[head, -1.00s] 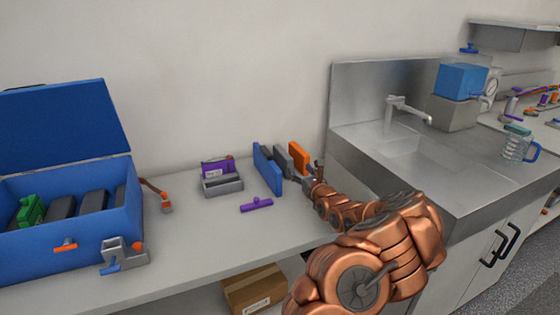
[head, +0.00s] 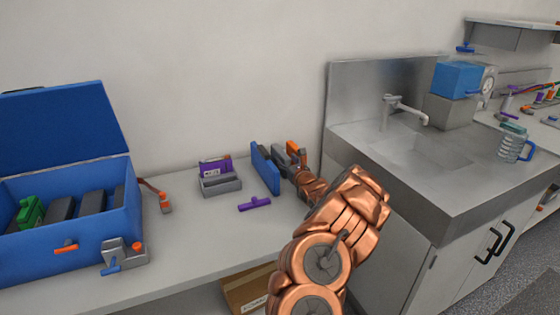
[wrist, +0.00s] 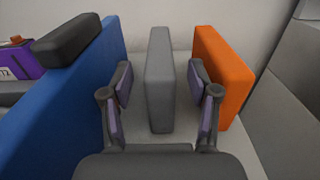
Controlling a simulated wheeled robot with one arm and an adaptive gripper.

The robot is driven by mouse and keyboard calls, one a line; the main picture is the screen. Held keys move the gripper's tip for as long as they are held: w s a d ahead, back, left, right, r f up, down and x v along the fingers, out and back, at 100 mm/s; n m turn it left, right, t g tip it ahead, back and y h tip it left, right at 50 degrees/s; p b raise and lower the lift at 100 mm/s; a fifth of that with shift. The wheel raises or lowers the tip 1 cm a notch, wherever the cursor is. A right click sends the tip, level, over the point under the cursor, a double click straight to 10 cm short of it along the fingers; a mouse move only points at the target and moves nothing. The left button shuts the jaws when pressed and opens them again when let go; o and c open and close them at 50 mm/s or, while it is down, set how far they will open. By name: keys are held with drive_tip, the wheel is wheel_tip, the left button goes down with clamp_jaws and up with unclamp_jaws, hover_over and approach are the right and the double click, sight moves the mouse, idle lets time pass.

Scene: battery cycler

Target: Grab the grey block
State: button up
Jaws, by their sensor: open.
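The grey block (wrist: 159,80) is an upright slab standing on the counter. In the wrist view it is between the two open fingers of my gripper (wrist: 160,105), with a gap on each side. In the head view the grey block (head: 282,158) is partly hidden by my gripper and the neighbouring slabs. A blue slab (wrist: 75,90) stands to its left and an orange slab (wrist: 225,75) to its right. The left finger is between the blue slab and the grey block. The right finger is between the grey block and the orange slab.
A dark bar (wrist: 66,38) shows over the blue slab. A grey holder with a purple piece (head: 217,170) and a purple T-shaped handle (head: 255,203) are to the left. A blue case (head: 120,215) stands further left. The sink (head: 410,155) is on the right.

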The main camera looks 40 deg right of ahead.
drive_tip(key=shift+p+x, duration=0.3)
drive_tip(key=shift+x, duration=1.35)
drive_tip(key=c, duration=0.9)
